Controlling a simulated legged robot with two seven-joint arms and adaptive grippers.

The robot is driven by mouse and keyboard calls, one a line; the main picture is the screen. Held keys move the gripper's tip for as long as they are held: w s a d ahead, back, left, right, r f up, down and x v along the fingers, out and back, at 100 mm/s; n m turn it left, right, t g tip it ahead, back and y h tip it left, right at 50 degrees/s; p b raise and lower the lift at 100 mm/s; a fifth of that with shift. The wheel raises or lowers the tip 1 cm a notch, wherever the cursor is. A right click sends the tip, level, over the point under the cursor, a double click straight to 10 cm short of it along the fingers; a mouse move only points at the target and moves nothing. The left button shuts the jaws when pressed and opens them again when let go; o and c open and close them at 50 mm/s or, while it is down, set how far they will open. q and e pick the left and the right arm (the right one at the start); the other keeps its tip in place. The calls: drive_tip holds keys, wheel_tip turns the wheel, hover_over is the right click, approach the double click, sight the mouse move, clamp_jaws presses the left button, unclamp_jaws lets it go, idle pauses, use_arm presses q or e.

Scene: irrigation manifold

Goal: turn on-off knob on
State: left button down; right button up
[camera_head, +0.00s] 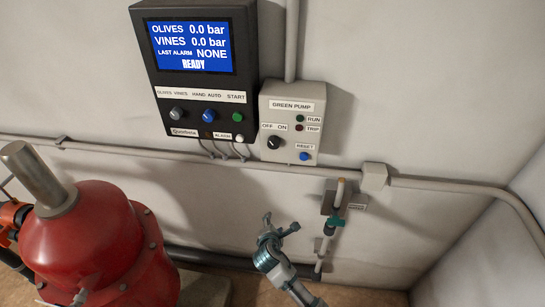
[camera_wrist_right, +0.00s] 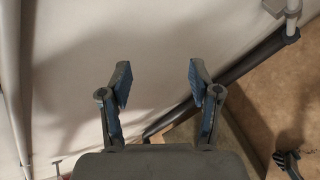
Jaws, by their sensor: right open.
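The on-off knob (camera_head: 274,142) is a black rotary knob under the OFF ON label on the grey GREEN PUMP box (camera_head: 291,106), in the head view. Its exact pointing direction is too small to tell. My right gripper (camera_head: 280,222) is below the box, well apart from the knob. In the right wrist view the right gripper (camera_wrist_right: 158,82) is open, with nothing between its blue-padded fingers. The knob is not in the wrist view. My left gripper is not in view.
A black control panel (camera_head: 195,88) with a lit screen reading READY is left of the box. A horizontal conduit (camera_head: 230,154) runs below both. A red tank (camera_head: 95,250) stands at lower left. A tap with a teal fitting (camera_head: 334,222) is right of my gripper.

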drive_tip(key=s+a+r+n+t, duration=0.2)
drive_tip(key=r, duration=0.8)
drive_tip(key=s+a+r+n+t, duration=0.1)
drive_tip(key=r+n+t, duration=0.1)
drive_tip(key=r, duration=0.8)
drive_tip(key=n+t+h, duration=0.2)
approach(273, 145)
drive_tip(key=shift+y, duration=0.3)
drive_tip(key=w, duration=0.3)
drive_tip(key=w+d+p, duration=0.1)
drive_tip(key=w, duration=0.2)
drive_tip(key=w+p, duration=0.1)
drive_tip(key=w, duration=0.2)
drive_tip(key=shift+w+d+r, duration=0.15)
drive_tip(key=shift+w+d, duration=0.05)
drive_tip(key=shift+d, duration=0.2)
drive_tip(key=c, duration=1.1)
